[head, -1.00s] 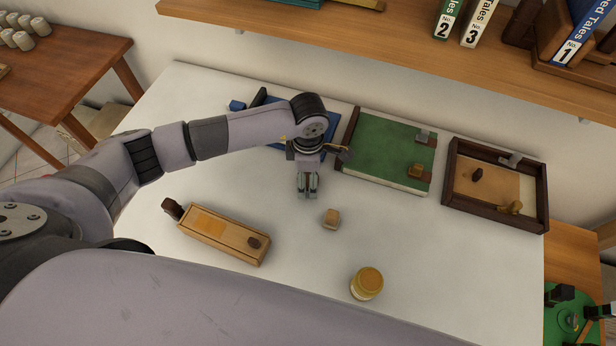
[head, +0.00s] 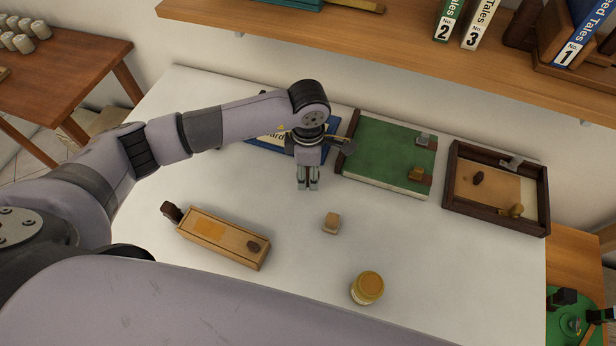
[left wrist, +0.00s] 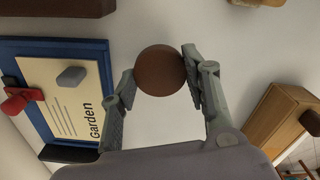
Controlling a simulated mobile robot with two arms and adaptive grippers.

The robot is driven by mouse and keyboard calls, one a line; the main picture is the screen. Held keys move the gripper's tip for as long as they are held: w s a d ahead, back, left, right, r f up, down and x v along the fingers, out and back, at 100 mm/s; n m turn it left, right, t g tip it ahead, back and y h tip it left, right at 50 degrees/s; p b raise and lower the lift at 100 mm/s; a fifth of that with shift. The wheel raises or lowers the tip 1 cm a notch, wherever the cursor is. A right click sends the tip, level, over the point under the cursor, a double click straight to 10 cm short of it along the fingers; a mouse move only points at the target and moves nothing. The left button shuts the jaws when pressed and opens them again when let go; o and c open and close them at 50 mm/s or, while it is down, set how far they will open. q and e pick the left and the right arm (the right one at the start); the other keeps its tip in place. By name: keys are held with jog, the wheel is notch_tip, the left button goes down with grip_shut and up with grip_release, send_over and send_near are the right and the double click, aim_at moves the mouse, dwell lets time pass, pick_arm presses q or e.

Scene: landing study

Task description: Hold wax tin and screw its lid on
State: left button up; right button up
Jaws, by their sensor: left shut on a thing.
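A small pale yellow tin or jar (head: 363,293) with a golden-brown top stands upright at the front right of the white table (head: 440,250). My left gripper (head: 308,184) is above the middle of the table, pointing down, well behind and left of the tin. In the left wrist view its fingers (left wrist: 160,80) are closed on a round brown thing (left wrist: 158,70). I cannot tell whether this is a lid. It is hard to make out in the head view. My right gripper is not in view.
A wooden box (head: 222,236) lies at front left and a small wooden block (head: 331,223) at the centre. A blue "Garden" board (left wrist: 60,90), a green board (head: 385,150) and a dark-framed tray (head: 540,200) line the back, under a shelf (head: 400,40). Front centre is clear.

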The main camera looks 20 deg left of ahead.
aim_at(308, 174)
pick_arm(q)
notch_tip(308, 174, up, 6)
jog(key=shift+r+b, duration=0.25)
jog(key=shift+b, duration=0.15)
jog(key=s+a+r+m, duration=0.6)
jog(key=s+r+m, duration=0.2)
jog(key=m, duration=1.3)
jog(key=shift+s+r, duration=0.15)
jog(key=shift+r, duration=0.05)
